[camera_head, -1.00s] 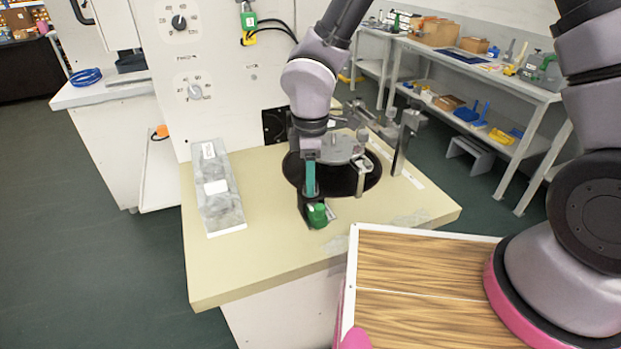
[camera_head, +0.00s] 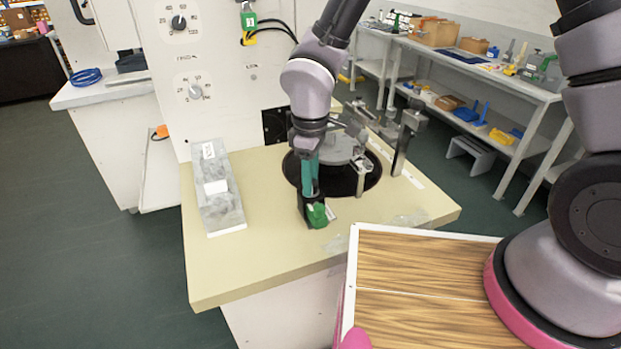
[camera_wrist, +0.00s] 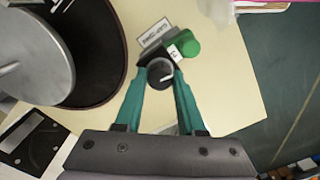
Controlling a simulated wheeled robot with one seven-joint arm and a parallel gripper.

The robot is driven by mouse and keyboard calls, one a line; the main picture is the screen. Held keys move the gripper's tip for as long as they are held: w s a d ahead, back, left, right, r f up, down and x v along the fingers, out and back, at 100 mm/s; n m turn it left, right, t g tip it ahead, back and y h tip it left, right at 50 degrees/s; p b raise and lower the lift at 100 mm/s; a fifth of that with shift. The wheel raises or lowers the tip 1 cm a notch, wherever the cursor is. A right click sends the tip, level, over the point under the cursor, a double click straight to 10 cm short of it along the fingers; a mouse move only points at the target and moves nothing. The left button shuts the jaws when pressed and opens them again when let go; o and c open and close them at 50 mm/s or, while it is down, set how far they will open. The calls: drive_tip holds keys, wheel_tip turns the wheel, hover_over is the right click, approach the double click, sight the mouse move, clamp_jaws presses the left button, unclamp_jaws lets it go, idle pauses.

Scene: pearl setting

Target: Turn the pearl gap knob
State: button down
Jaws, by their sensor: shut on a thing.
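The pearl gap knob (camera_wrist: 160,72) is a dark grey round knob with a pale pointer line, seen in the wrist view. My gripper (camera_wrist: 161,78) has its two teal fingers closed on either side of it. The knob sits on a small black block, beside a green cylinder (camera_wrist: 186,43) and a small white label (camera_wrist: 155,32). In the head view my gripper (camera_head: 310,190) points down at the block near the tabletop's front, and the green cylinder (camera_head: 317,215) shows there. The knob itself is mostly hidden in that view.
A round metal plate on a black disc (camera_head: 345,182) lies just behind my gripper, with metal posts (camera_head: 403,140) to its right. A grey marbled slab (camera_head: 218,200) lies at the tabletop's left. A dialled panel (camera_head: 215,60) rises behind. The tabletop's front left is clear.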

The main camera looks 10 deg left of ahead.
drive_tip(key=c, duration=0.5)
unclamp_jaws()
wheel_tip(320, 180, up, 11)
drive_tip(key=w+d+r+m+t, duration=0.2)
drive_tip(key=w+d+r+m, duration=0.25)
drive_tip(key=d+r, duration=0.35)
drive_tip(key=w+d+r+m+t, duration=0.1)
drive_tip(key=w+d+r+m, duration=0.35)
drive_tip(key=d, duration=0.65)
drive_tip(key=s+d+r+m+t+y, duration=0.1)
drive_tip(key=s+d+r+m+t, duration=0.1)
drive_tip(key=s+d+r+m, duration=0.2)
drive_tip(key=s+d+r+m+t+y, duration=0.1)
drive_tip(key=s+d+r+m+t, duration=0.1)
drive_tip(key=s+d+r+m, duration=0.2)
drive_tip(key=d+r+m, duration=0.3)
drive_tip(key=d, duration=0.4)
